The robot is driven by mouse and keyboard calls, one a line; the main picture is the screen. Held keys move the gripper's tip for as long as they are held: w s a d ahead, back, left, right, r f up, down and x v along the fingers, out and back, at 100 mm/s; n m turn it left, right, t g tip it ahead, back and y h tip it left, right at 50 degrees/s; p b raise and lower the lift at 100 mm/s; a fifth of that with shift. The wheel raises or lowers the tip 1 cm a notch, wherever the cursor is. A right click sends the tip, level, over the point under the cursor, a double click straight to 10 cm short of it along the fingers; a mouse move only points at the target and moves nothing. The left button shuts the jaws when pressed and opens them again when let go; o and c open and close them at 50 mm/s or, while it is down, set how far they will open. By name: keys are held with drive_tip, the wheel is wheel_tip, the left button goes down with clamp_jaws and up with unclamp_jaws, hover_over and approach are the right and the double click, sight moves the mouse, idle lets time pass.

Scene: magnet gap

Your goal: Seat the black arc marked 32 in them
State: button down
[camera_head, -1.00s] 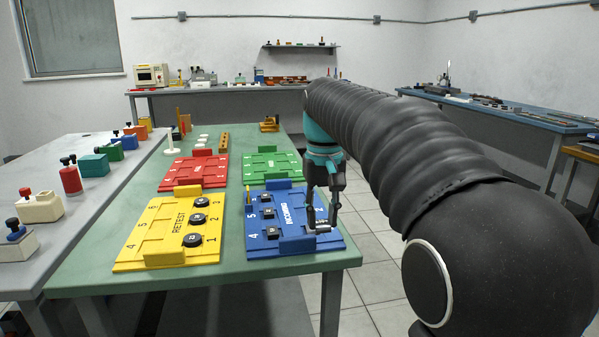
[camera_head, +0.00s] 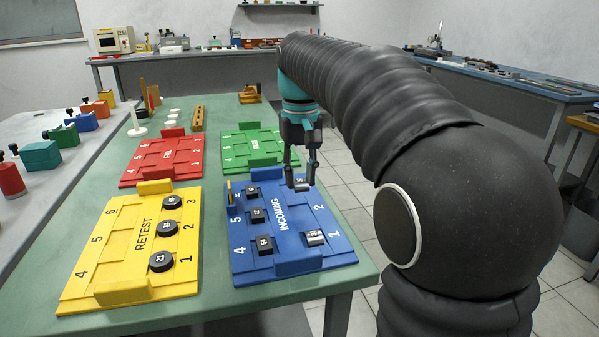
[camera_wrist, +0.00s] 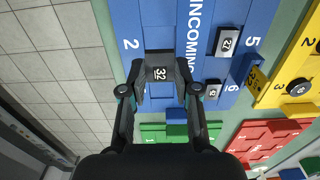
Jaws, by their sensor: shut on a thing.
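A black arc marked 32 (camera_wrist: 158,74) sits between the fingertips of my gripper (camera_wrist: 160,92) in the wrist view. The gripper is shut on it, with one finger at each side. In the head view my gripper (camera_head: 300,184) is over the back right of the blue INCOMING board (camera_head: 288,262), near its 2. I cannot tell whether the arc clears the board. A silvery piece with dark parts (camera_head: 314,238) lies in the board's slot 1. Several dark marked blocks (camera_head: 264,245) sit along its left side.
A yellow RETEST board (camera_head: 110,250) with black round pieces (camera_head: 161,261) lies at left. Red (camera_head: 135,172) and green (camera_head: 240,142) boards lie behind. Raised tabs (camera_head: 298,262) stand on the blue board's edges. The green table (camera_head: 350,295) ends just right of it; tiled floor lies beyond.

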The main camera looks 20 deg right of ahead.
sight(301, 212)
drive_tip(key=shift+s+f, duration=0.1)
drive_tip(key=shift+s, duration=0.05)
drive_tip(key=shift+f+b, duration=1.75)
drive_tip(key=shift+f, duration=0.95)
drive_tip(key=shift+f, duration=0.2)
drive_tip(key=c, duration=0.8)
unclamp_jaws()
drive_tip(key=c, duration=0.5)
drive_tip(key=shift+r, duration=0.1)
drive_tip(key=shift+r+p, duration=1.8)
drive_tip(key=shift+r, duration=0.4)
